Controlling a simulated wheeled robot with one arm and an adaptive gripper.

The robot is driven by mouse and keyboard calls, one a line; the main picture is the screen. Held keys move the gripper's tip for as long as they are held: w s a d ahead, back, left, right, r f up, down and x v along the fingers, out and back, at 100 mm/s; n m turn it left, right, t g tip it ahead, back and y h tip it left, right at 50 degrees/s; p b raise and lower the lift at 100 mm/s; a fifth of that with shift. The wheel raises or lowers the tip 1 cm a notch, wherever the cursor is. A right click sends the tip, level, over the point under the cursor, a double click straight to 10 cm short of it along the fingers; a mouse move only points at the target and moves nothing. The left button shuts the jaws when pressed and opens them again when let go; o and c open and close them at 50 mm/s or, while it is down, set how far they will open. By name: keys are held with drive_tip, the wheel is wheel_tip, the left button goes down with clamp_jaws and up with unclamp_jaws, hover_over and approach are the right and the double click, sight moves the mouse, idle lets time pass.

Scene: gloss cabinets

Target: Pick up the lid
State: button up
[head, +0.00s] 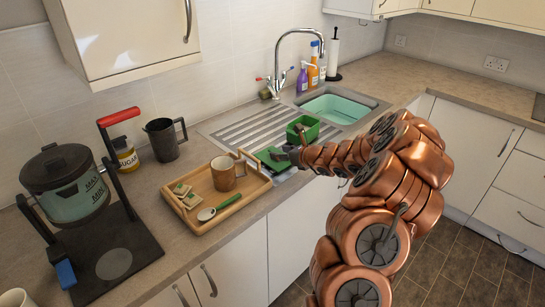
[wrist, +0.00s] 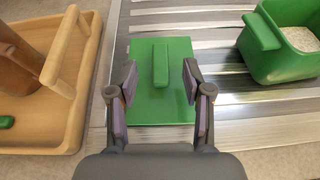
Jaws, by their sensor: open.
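The lid (wrist: 160,104) is a flat green square with a raised green bar handle (wrist: 160,64) in its middle. In the wrist view it lies on the metal drainer, between the tray and the green box. In the head view the lid (head: 270,158) is partly covered by my gripper. My gripper (wrist: 159,80) is open and empty. Its two fingers stand on either side of the lid's handle, with a gap on both sides. Whether the fingertips touch the lid I cannot tell.
A wooden tray (head: 238,202) with a mug (head: 223,175), a spoon and snacks is to the left. A green open box (head: 303,130) with pale contents stands to the right on the drainer (head: 240,127). The sink (head: 340,107) and tap are behind.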

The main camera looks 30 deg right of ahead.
sight(272, 149)
drive_tip(key=shift+w+f, duration=0.1)
drive_tip(key=shift+w, duration=0.4)
drive_tip(key=shift+r+p+x, duration=0.15)
drive_tip(key=shift+p+x, duration=0.4)
drive_tip(key=shift+x, duration=0.25)
drive_tip(key=shift+r+p+x, duration=0.1)
drive_tip(key=shift+p+x, duration=0.4)
drive_tip(key=shift+x, duration=1.3)
drive_tip(key=shift+c, duration=0.4)
clamp_jaws()
